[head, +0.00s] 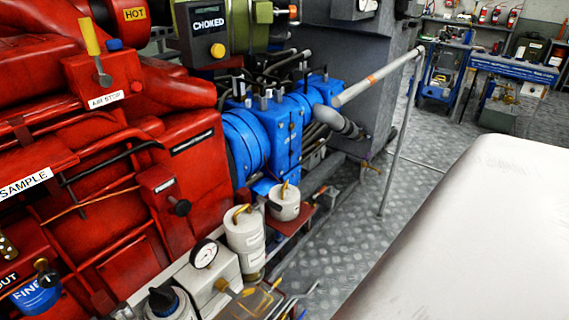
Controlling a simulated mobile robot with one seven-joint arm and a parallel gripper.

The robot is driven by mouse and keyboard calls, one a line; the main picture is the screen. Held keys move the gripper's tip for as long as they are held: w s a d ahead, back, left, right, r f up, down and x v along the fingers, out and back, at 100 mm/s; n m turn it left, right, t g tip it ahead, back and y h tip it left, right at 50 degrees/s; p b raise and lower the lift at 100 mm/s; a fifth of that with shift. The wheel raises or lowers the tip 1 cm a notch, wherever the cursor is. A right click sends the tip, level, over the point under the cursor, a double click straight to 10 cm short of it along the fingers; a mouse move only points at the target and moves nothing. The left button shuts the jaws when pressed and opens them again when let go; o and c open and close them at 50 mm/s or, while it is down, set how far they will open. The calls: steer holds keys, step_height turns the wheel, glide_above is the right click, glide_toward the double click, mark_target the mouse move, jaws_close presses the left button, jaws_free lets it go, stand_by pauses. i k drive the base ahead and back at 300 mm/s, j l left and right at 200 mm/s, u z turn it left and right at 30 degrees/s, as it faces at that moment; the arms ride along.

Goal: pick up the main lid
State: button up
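I cannot tell for certain which part is the main lid, as no readable label names it. Two white cylindrical canisters stand low in front of the engine, each with a yellow handle on its top. The taller canister (246,242) is nearer. The shorter canister (284,205) is just behind it to the right. A dark-capped white container (165,303) is cut off by the bottom edge. My gripper is not in view.
The red engine block (110,150) fills the left, with a blue pump (262,138) behind the canisters. A pressure gauge (203,254) sits left of the taller canister. A grey handrail (375,78) spans the right side. Bare tread-plate floor (345,225) shows beyond.

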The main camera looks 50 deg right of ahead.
mark_target(286, 194)
steer(key=i+l, duration=0.1)
steer(key=l, duration=0.95)
steer(key=i+l+u, duration=0.1)
steer(key=l, duration=1)
steer(key=i+l, duration=0.35)
